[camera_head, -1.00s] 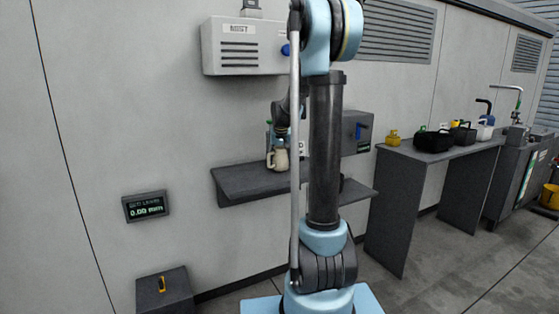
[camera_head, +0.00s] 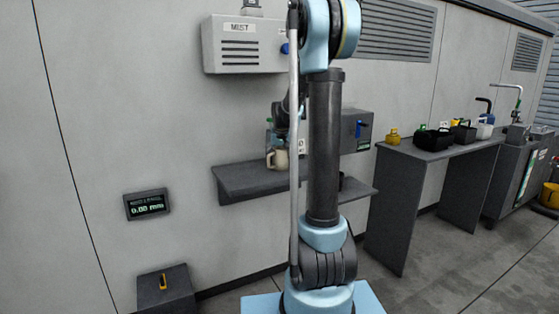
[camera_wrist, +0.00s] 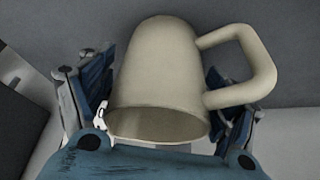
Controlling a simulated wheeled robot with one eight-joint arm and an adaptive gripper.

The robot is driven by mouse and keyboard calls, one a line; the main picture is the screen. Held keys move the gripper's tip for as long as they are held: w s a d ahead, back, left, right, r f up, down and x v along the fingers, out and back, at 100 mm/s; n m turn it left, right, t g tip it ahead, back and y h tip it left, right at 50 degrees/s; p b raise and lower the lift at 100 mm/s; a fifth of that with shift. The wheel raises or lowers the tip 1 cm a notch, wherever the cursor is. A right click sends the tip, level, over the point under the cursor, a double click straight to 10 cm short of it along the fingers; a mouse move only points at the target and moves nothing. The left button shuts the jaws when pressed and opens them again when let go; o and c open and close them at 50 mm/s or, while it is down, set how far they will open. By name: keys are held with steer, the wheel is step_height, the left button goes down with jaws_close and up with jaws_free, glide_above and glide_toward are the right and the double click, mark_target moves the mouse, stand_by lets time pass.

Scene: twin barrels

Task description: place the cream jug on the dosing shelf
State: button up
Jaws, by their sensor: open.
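The cream jug (camera_head: 278,161) is upright on the dark grey dosing shelf (camera_head: 240,184) against the wall, left of my arm's column. In the wrist view the jug (camera_wrist: 158,75) fills the middle, with its handle to the right. My gripper (camera_wrist: 160,88) is open, with one blue finger on each side of the jug. A gap shows on the right side; whether the left finger touches the jug I cannot tell. In the head view my gripper (camera_head: 279,136) is small and partly hidden at the jug.
A grey MIST box (camera_head: 244,47) hangs on the wall above the shelf. A grey box with a blue lever (camera_head: 356,131) is right of my arm. A side table (camera_head: 440,160) bears several containers. A small display (camera_head: 147,204) hangs at lower left.

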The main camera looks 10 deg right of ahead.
mark_target(281, 160)
steer(key=shift+w+d+r, duration=0.1)
steer(key=shift+w+r, duration=0.25)
steer(key=shift+r, duration=0.2)
steer(key=v, duration=1.2)
steer(key=shift+s, duration=0.2)
steer(key=s+f, duration=0.7)
steer(key=s, duration=0.6)
steer(key=s+f+n+g, duration=0.1)
steer(key=s+f, duration=0.6)
steer(key=s, duration=0.6)
steer(key=s+f+g, duration=0.1)
steer(key=s+f, duration=0.6)
steer(key=s, duration=0.7)
steer(key=shift+w+f, duration=0.1)
steer(key=shift+w+f, duration=0.2)
steer(key=shift+w, duration=0.25)
